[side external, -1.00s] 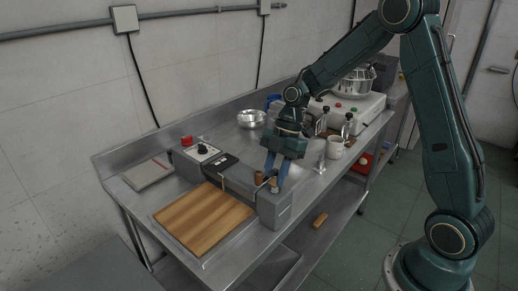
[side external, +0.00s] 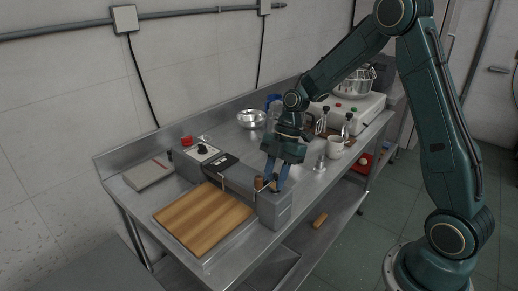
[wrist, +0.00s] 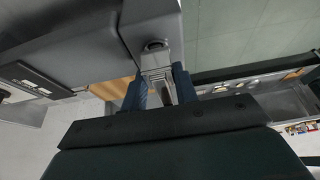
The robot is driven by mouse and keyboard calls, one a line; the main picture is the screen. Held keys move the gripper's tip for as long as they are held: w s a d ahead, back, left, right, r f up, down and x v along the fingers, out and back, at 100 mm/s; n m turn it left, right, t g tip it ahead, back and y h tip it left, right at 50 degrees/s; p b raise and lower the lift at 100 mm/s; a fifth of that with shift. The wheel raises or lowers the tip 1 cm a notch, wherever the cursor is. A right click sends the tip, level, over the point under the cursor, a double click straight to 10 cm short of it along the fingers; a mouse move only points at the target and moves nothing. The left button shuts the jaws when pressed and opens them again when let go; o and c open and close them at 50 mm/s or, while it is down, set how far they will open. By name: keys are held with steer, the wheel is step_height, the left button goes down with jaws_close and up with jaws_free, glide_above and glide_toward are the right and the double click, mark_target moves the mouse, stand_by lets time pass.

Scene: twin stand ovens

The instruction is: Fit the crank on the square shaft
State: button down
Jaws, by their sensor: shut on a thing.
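My gripper (side external: 277,183) points down at the near end of a grey machine housing (side external: 273,210) on the steel bench. In the wrist view its two blue fingers (wrist: 160,88) are shut on a grey metal piece, which I take to be the crank (wrist: 155,62). A brown wooden grip (side external: 259,183) shows just left of the fingers. In the wrist view the crank's far end is close against the housing, by a dark round part (wrist: 154,44). The square shaft cannot be made out, and I cannot tell whether the crank is on it.
A wooden board (side external: 203,219) lies in front of the housing.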

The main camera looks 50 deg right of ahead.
steer(key=shift+f, duration=0.45)
stand_by(0.3)
steer(key=c, duration=1)
jaws_free()
steer(key=v, duration=1.4)
steer(key=shift+a, duration=0.1)
